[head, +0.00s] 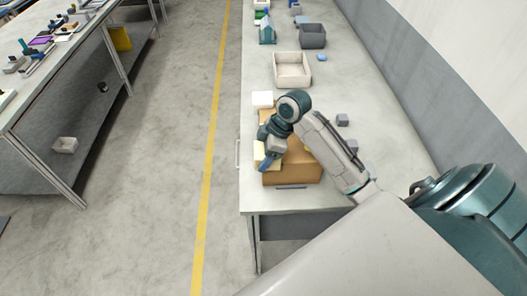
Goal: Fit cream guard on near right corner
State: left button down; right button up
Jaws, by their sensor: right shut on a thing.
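My right gripper (268,161) reaches down at the left side of a brown box (291,175) on the bench. It is shut on the cream guard (258,153), a small pale piece showing just left of the fingers. The gripper and wrist hide part of the guard and of the box top. I cannot tell whether the guard touches the box. The box's near right corner shows just left of my right forearm. My left gripper is not in view.
The bench (385,130) also holds small grey blocks (342,119), a white piece (262,98), an open cream bin (292,70) and a dark grey bin (312,36) farther back. A dark strip (292,187) lies at the box's near side. Bare bench top lies to the right.

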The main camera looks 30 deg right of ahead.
jog(key=shift+s+f, duration=0.15)
jog(key=shift+f, duration=0.1)
jog(key=o, duration=1)
jog(key=shift+s, duration=0.1)
jog(key=shift+s+a, duration=0.1)
jog(key=shift+a, duration=0.05)
jog(key=shift+r, duration=0.2)
jog(key=b+v, duration=0.1)
jog(key=v, duration=0.3)
jog(key=b+v, duration=0.1)
jog(key=v, duration=0.3)
jog(key=w+b+v, duration=0.1)
jog(key=v, duration=0.3)
jog(key=shift+r, duration=0.1)
jog(key=shift+s+r, duration=0.2)
jog(key=shift+r, duration=0.15)
